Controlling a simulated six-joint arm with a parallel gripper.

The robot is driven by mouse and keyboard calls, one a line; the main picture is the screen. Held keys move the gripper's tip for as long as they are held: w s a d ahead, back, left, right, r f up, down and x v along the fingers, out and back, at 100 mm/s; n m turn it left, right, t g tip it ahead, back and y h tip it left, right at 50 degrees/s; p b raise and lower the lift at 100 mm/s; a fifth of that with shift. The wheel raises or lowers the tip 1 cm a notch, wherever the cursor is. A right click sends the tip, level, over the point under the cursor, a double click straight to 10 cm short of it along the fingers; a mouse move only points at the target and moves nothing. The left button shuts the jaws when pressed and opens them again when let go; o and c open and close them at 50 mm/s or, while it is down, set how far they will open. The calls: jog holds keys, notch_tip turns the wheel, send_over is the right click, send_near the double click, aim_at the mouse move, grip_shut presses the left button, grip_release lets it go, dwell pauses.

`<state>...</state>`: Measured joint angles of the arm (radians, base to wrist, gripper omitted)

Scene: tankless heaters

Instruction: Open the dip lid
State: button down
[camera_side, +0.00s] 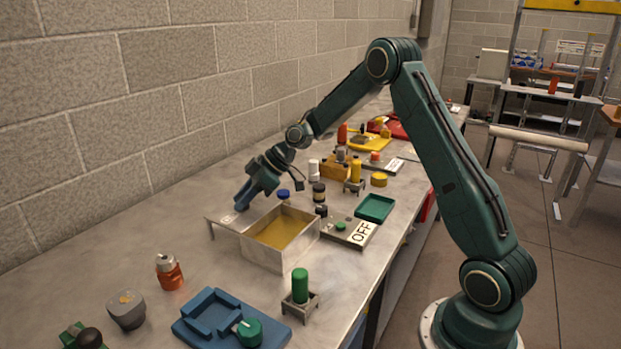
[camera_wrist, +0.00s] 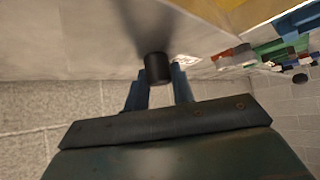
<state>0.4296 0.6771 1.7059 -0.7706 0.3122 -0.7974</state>
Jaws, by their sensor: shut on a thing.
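The dip tank (camera_side: 277,252) is a grey metal box with its top uncovered, showing yellow-brown liquid inside. A flat grey metal plate, seemingly the dip lid (camera_side: 226,220), lies level at the tank's left side, near rim height. My gripper (camera_side: 241,203) is over this plate, pointing down. In the wrist view, my blue fingers (camera_wrist: 158,90) are shut on a black knob (camera_wrist: 157,68) on the grey surface. The yellow liquid also shows in the wrist view (camera_wrist: 250,12). The knob is hidden behind my fingers in the side view.
A blue-capped jar (camera_side: 284,196) and dark jars (camera_side: 319,194) stand behind the tank. An OFF-marked switch plate (camera_side: 361,234) and a green tray (camera_side: 375,208) are to its right. An orange-red bottle (camera_side: 168,273) stands front left.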

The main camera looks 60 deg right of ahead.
jog(key=c, duration=1.2)
grip_release()
jog(key=v, duration=1.4)
